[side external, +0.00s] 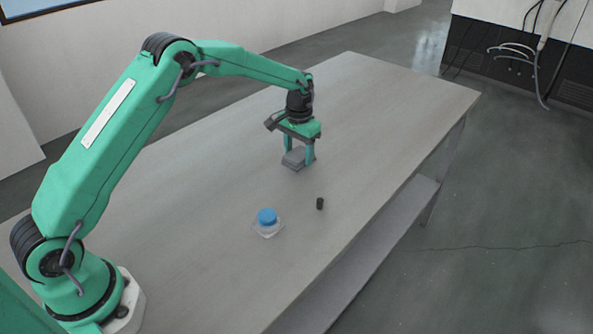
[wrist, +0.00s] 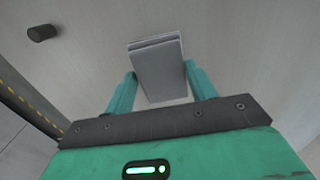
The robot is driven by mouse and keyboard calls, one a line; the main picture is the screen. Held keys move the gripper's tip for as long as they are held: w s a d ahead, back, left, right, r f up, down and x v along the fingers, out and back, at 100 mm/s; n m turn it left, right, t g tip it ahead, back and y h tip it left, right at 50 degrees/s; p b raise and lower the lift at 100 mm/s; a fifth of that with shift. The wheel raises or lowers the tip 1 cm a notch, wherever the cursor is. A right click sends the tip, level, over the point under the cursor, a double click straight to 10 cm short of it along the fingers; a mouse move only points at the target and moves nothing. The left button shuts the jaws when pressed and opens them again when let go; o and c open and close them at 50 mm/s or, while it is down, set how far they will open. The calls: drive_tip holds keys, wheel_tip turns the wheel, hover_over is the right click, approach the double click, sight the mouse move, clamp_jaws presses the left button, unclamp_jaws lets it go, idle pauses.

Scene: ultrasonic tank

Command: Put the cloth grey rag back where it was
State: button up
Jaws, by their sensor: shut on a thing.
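The grey rag (side external: 295,158) is a small folded grey cloth, seen in the side view at the middle of the table. It also shows in the wrist view (wrist: 160,75) as a folded rectangle between the two green fingers. My gripper (side external: 299,160) points down and is shut on the rag, with a finger at either side of it. The rag is at or just above the tabletop; I cannot tell whether it touches.
A clear container with a blue lid (side external: 267,217) stands on the table (side external: 400,110) nearer the camera. A small black cylinder (side external: 320,203) stands to its right; it lies at the upper left in the wrist view (wrist: 42,33). The table's far part is clear.

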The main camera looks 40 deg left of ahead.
sight(299, 154)
drive_tip(key=shift+f, duration=1.15)
drive_tip(key=shift+f, duration=0.15)
drive_tip(key=o, duration=1)
drive_tip(key=shift+c, duration=0.2)
wheel_tip(299, 154, up, 12)
drive_tip(key=shift+r, duration=0.2)
drive_tip(key=shift+r, duration=0.1)
